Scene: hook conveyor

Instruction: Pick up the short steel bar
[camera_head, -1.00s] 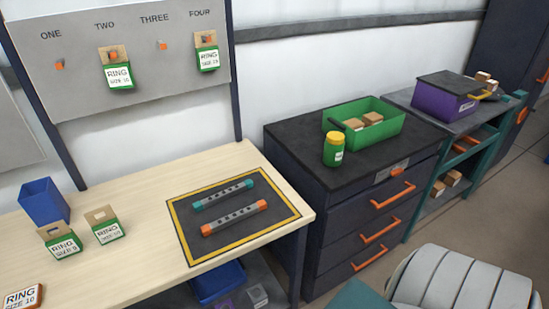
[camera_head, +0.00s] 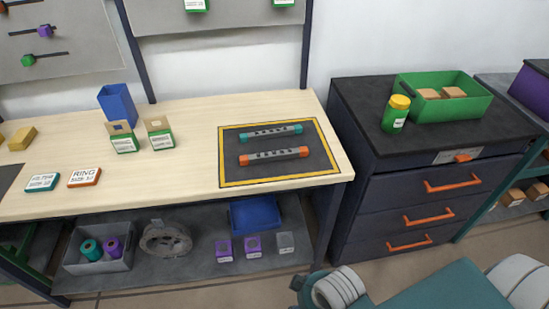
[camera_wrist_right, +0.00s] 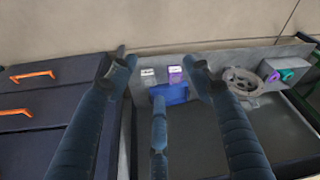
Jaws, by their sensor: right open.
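Two grey steel bars lie on a dark mat (camera_head: 230,168) with a yellow border, at the right end of the wooden table. The far bar has teal ends (camera_head: 271,132); the near bar has orange ends (camera_head: 274,156). They look similar in length; the teal-ended one appears slightly shorter but is also farther away. My right gripper (camera_wrist_right: 158,72) shows in the right wrist view with its fingers spread and nothing between them. Neither bar shows in that view. My left gripper is not in view.
A black-topped drawer cabinet (camera_head: 430,160) stands right of the table, with a green bin (camera_head: 470,103) and a yellow-lidded jar (camera_head: 396,114) on top. Ring boxes (camera_head: 123,137) and a blue bin (camera_head: 117,104) stand left of the mat. A lower shelf holds another blue bin (camera_head: 255,213) and small boxes.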

